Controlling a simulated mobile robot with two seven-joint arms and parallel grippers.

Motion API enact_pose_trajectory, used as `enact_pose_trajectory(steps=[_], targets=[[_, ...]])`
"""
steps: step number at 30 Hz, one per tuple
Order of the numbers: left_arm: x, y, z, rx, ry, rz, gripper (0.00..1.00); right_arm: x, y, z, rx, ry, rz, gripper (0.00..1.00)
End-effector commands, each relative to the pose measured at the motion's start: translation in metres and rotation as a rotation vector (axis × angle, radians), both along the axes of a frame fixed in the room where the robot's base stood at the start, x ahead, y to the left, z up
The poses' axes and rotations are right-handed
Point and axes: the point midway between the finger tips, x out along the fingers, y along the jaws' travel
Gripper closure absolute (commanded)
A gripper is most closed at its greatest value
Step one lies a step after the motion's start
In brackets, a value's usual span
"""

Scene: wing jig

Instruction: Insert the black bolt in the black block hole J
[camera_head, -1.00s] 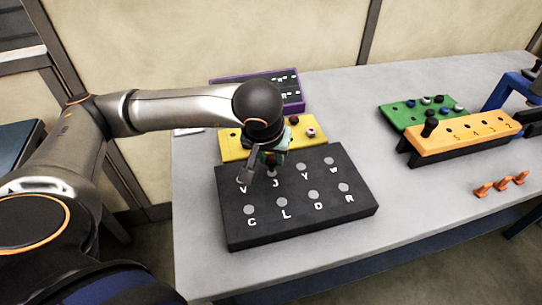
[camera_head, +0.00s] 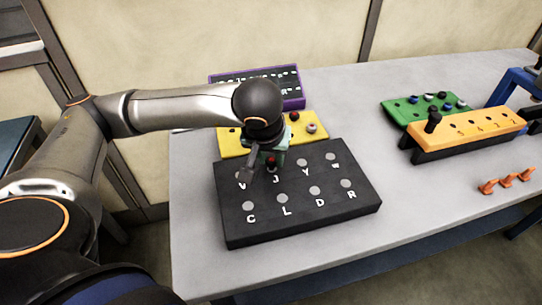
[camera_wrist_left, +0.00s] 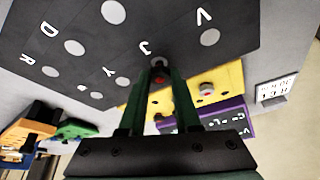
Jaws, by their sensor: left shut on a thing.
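The black block (camera_head: 265,232) lies on the table with two rows of lettered round grey holes. It fills the upper part of the left wrist view (camera_wrist_left: 100,62). My left gripper (camera_head: 261,168) is over the far row at the letter J, between V and Y. It is shut on the black bolt (camera_wrist_left: 158,62), mostly hidden between the fingers; a red spot shows there. The bolt's end is at or just above hole J; I cannot tell whether it is inside. My right gripper is not in view.
A yellow block (camera_head: 312,139) and a purple-edged block (camera_head: 293,103) stand behind the black one. An orange block (camera_head: 470,128), a green block (camera_head: 400,112) and several small orange pieces (camera_head: 507,180) are at right. The table between is clear.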

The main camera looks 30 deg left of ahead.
Motion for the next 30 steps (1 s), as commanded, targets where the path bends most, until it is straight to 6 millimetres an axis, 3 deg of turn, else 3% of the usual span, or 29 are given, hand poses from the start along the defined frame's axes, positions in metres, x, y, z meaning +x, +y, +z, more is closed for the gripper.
enact_pose_trajectory(steps=[14,15,24,30], targets=[[0.0001,-0.0001,-0.0083,0.000,-0.001,0.000,1.00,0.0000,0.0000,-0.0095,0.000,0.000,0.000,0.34],[0.0001,-0.0001,-0.0083,0.000,-0.001,0.000,0.65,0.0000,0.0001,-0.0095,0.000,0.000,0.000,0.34],[0.0001,-0.0002,-0.0084,0.000,-0.001,0.000,0.34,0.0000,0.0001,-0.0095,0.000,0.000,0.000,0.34],[0.0000,-0.0001,-0.0086,0.000,0.000,0.000,0.34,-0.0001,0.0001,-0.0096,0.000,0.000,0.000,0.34]])
